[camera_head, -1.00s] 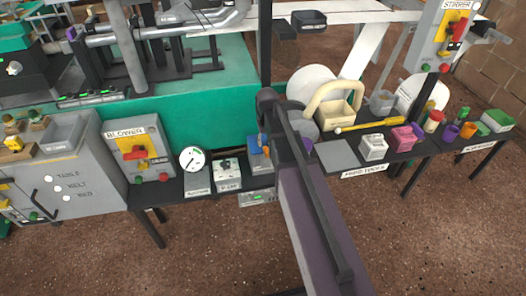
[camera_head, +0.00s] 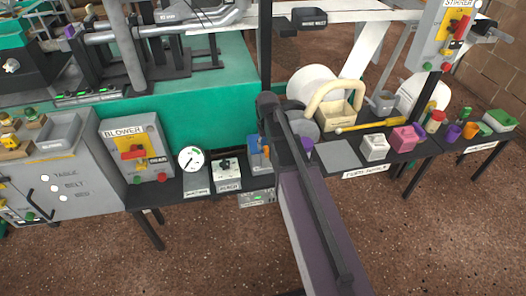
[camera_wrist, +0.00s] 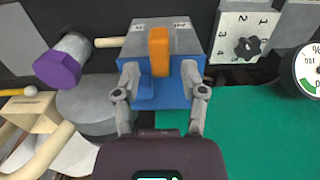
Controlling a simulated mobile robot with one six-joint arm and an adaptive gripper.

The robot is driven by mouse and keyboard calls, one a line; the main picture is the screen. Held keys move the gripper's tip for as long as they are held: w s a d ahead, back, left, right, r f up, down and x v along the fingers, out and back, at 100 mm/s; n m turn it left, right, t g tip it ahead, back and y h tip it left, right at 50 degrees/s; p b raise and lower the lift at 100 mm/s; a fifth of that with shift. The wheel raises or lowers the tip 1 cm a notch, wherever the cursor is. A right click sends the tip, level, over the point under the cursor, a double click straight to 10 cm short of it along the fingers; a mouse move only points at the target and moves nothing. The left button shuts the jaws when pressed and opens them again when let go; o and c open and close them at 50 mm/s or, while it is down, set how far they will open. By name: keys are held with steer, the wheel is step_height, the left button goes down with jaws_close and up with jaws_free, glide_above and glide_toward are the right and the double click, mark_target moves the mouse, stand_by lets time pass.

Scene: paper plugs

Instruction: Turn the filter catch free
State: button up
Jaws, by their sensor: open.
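The orange catch (camera_wrist: 158,50) stands upright in the middle of a blue block with a grey top (camera_wrist: 140,92) in the wrist view. The catch and block also show in the head view, as a small blue shape (camera_head: 258,158) beside my arm. My gripper (camera_wrist: 161,80) is open, with one finger on each side of the block's near face. The catch lies between and just beyond the fingertips, with no finger seen to close on it. Small marks on the block's grey top are too blurred to read. In the head view my arm hides most of the gripper.
A purple-ended grey cylinder (camera_wrist: 62,62) and a tan handle lie left of the block. A numbered box with a black knob (camera_wrist: 248,47) and a dial gauge (camera_wrist: 307,70) stand to its right. A green surface (camera_wrist: 245,130) lies below right.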

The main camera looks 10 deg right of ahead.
steer(key=shift+f+b, duration=0.8)
steer(key=shift+f, duration=0.15)
jaws_close()
